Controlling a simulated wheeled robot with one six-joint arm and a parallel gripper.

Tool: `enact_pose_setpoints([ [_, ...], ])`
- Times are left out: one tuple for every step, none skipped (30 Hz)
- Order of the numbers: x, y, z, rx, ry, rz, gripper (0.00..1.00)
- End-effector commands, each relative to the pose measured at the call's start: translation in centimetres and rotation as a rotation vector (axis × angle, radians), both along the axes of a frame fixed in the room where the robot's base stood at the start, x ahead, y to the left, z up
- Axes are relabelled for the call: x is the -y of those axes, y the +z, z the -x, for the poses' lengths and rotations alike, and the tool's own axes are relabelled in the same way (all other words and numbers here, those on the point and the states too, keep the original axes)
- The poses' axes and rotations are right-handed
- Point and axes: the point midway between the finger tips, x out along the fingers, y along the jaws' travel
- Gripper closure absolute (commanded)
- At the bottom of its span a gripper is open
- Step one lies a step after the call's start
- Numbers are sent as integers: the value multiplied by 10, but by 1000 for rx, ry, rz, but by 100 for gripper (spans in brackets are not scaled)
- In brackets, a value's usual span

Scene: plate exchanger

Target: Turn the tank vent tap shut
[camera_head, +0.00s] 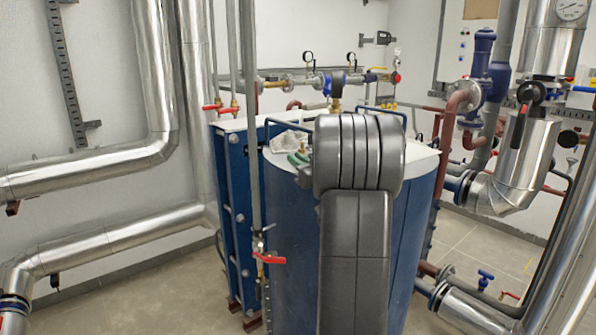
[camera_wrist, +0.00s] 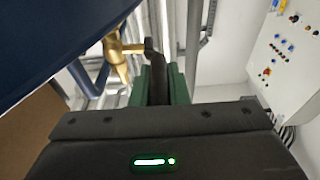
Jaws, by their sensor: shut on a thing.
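The tank vent tap (camera_wrist: 119,52) shows in the wrist view as a brass body beside the blue tank (camera_wrist: 60,38), with a dark lever handle (camera_wrist: 155,82). My gripper (camera_wrist: 158,70) has its green fingers shut on the handle, one on each side of it. In the head view, the tank (camera_head: 290,240) is a blue cylinder with a white top. My gripper (camera_head: 300,158) is low over that top, mostly covered by my own grey arm. The handle is hidden there, and I cannot tell its angle to the pipe.
A red-handled valve (camera_head: 268,259) sits on the thin pipe in front of the tank. A pipe run with gauges (camera_head: 308,58) crosses behind it. Large silver pipes (camera_head: 90,165) stand at left and right. A control panel (camera_wrist: 284,58) is on the wall in the wrist view.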

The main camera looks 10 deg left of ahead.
Motion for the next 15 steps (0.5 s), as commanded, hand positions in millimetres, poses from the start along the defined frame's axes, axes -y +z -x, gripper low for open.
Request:
enact_pose_setpoints([
  [0, -6, 0, 12, 0, -14, 100],
  [0, -6, 0, 17, 1, -20, 100],
  [0, -6, 0, 24, 1, -29, 100],
  [0, -6, 1, 29, 1, -35, 100],
  [1, -5, 1, 33, 1, -40, 100],
  [1, -5, 1, 36, 0, -45, 100],
  [1, -4, 1, 40, 0, -48, 100],
  [1, -4, 1, 42, 0, -50, 100],
  [1, -3, 1, 43, 0, -52, 100],
  [1, -3, 1, 43, 0, -52, 100],
  [1, -3, 1, 43, 0, -54, 100],
  [1, -2, 1, 43, 0, -54, 100],
  [1, -2, 1, 43, 0, -54, 100],
  [1, -2, 1, 43, 0, -54, 100],
  [1, -2, 1, 43, 0, -54, 100],
])
